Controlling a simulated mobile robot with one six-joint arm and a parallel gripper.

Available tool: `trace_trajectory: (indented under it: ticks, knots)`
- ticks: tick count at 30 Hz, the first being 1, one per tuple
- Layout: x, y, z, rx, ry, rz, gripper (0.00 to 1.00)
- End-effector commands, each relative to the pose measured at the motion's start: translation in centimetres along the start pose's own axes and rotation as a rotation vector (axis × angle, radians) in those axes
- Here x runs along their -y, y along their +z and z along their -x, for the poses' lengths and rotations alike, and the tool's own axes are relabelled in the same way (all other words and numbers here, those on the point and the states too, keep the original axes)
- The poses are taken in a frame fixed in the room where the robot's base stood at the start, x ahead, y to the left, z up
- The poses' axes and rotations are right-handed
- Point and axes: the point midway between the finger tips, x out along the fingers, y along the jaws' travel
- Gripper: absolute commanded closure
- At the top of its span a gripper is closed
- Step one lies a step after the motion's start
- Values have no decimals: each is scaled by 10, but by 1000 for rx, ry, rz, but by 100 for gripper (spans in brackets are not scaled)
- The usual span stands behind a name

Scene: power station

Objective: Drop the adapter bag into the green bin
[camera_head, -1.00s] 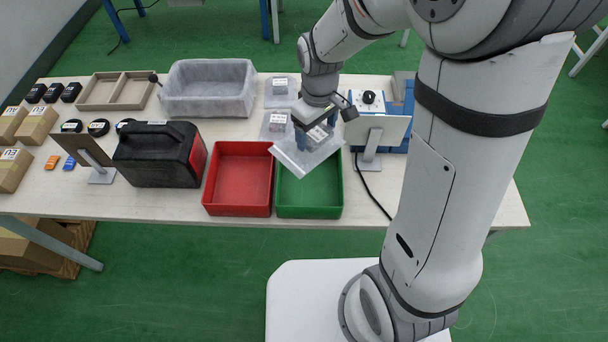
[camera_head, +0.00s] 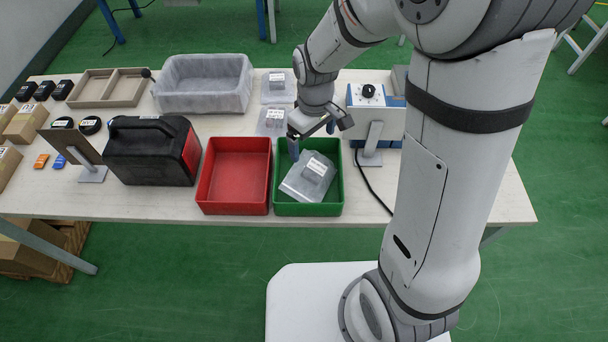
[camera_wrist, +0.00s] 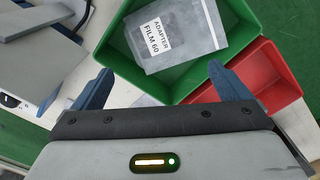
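The adapter bag (camera_head: 309,177) is a clear bag with a grey block and a white label inside. It lies in the green bin (camera_head: 308,209), slightly tilted. In the wrist view the bag (camera_wrist: 174,35) shows its label reading "ADAPTER FILM 60", inside the green bin (camera_wrist: 262,14). My gripper (camera_head: 312,142) is above the back of the green bin. In the wrist view its two blue fingers (camera_wrist: 155,85) are wide apart with nothing between them, and the bag is beyond them.
A red bin (camera_head: 234,206) stands directly left of the green bin. Two more bags (camera_head: 272,122) lie behind the bins. A black case (camera_head: 150,152) stands left, a grey tub (camera_head: 203,104) behind. A blue-and-white device (camera_head: 368,98) with a cable stands right.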

Motion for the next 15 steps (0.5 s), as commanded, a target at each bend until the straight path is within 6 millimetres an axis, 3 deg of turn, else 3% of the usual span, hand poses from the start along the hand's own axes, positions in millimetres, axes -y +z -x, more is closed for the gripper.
trace_trajectory:
  ticks: [9,15]
  knots:
    - [0,0,3,-1,0,1,0]
    - [0,-1,31,-5,2,1,0]
